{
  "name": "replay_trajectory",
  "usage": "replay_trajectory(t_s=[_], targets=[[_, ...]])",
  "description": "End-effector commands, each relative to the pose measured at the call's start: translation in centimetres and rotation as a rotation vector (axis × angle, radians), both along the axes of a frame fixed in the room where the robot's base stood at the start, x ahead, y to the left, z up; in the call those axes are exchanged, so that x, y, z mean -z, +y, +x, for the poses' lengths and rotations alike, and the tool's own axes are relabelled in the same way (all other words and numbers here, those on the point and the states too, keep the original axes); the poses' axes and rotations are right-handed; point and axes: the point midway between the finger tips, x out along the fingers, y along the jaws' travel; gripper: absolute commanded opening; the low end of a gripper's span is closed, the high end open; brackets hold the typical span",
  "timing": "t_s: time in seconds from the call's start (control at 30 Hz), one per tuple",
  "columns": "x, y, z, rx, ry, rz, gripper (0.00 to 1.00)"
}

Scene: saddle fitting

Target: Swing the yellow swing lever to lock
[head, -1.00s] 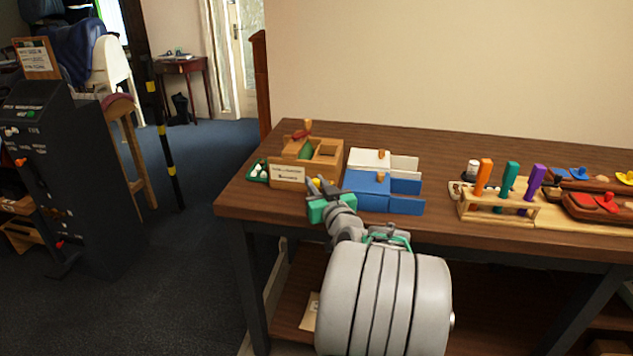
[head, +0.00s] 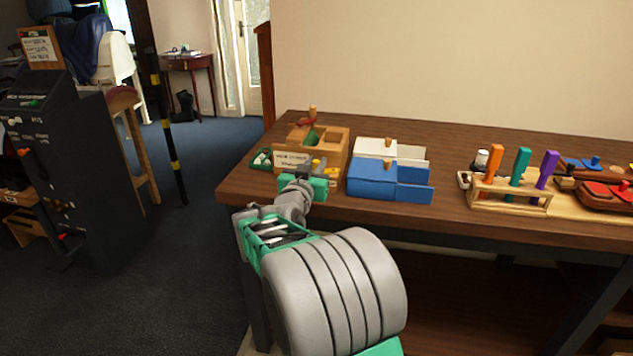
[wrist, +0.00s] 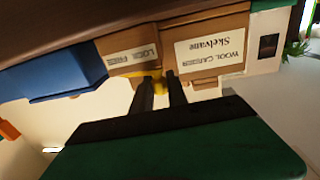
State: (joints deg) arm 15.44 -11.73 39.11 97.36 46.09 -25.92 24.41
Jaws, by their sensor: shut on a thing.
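The yellow swing lever (wrist: 160,81) is on the front of a wooden box (head: 338,140) at the table's left end. Only a little of the lever shows in the wrist view, between the dark fingers of my gripper (wrist: 161,84); the rest is hidden. My gripper (head: 317,172) is shut on the lever, close to the box front in the head view. A "LOCK / FREE" label (wrist: 132,57) sits beside the lever on the box, upside down in the wrist view. Which mark the lever points at cannot be told.
A blue box (head: 372,180) stands just right of the wooden box, with a white box (head: 376,148) behind it. A green tray (head: 261,159) lies on the left. A rack with coloured handles (head: 508,200) is farther right. The table's front edge runs below my gripper.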

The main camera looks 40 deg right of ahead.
Motion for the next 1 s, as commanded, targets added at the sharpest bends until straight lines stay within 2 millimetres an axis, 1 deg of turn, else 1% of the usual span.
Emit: replay_trajectory(t_s=[0.03,0.3,0.7,0.73,0.9,0.97,1.0], targets=[[0.84,0.08,0.26,0.015,0.001,0.002,0.0],[0.41,-0.3,0.31,0.08,0.005,0.003,0.0],[0.27,-0.43,0.23,0.088,0.008,0.003,0.0],[0.28,-0.43,0.23,0.088,0.008,0.003,0.2],[0.21,-0.39,0.26,0.087,0.006,0.002,0.34],[0.18,-0.37,0.26,0.087,0.006,0.002,0.39],[0.17,-0.36,0.28,0.087,0.006,0.002,0.4]])
